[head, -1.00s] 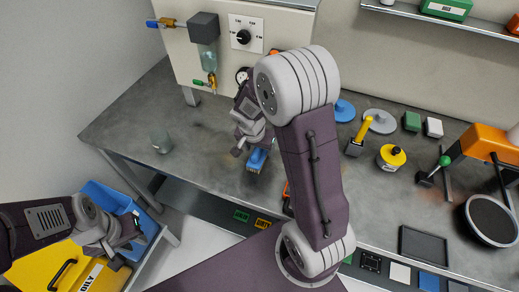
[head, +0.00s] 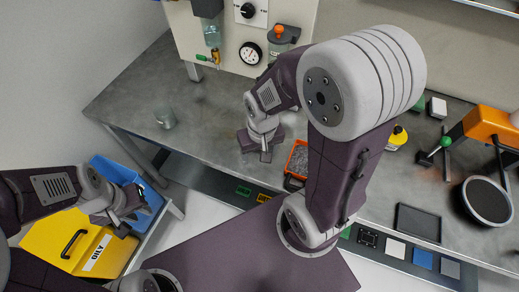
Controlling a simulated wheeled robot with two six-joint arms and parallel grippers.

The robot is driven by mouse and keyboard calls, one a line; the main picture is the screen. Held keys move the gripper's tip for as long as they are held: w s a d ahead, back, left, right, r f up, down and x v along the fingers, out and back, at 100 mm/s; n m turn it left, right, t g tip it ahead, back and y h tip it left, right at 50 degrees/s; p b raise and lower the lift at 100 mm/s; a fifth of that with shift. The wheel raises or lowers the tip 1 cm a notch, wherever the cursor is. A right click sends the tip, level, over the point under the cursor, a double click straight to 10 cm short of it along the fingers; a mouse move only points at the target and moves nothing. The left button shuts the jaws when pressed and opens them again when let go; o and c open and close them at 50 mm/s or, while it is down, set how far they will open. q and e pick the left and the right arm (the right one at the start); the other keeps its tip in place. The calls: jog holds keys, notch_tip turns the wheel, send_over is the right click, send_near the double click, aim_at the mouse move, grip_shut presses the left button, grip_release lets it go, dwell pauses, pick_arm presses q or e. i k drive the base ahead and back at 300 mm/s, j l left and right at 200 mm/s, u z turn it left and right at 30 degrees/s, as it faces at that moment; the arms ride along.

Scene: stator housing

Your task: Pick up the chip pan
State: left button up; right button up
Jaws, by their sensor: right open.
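The chip pan, seemingly the orange-red tray with grey contents (head: 298,160), sits at the front edge of the bench, partly hidden by my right arm. My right gripper (head: 265,154) is open and points down over the bench just left of this tray, with a gap between them. The gripper's body hides the bench under it. My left gripper (head: 126,218) is low at the left, over the blue bin area, away from the tray; its jaws are too small to read.
A blue bin (head: 112,172) and a yellow bin marked OILY (head: 62,240) stand at lower left. An orange device (head: 484,124) and a black tray (head: 418,222) are at right. The bench's left part is mostly clear.

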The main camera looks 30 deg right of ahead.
aim_at(296, 167)
jog(key=z, duration=1.65)
jog(key=u, duration=2.75)
jog(key=z, duration=2.3)
jog(key=k+j+z, duration=0.1)
jog(key=k+j, duration=0.1)
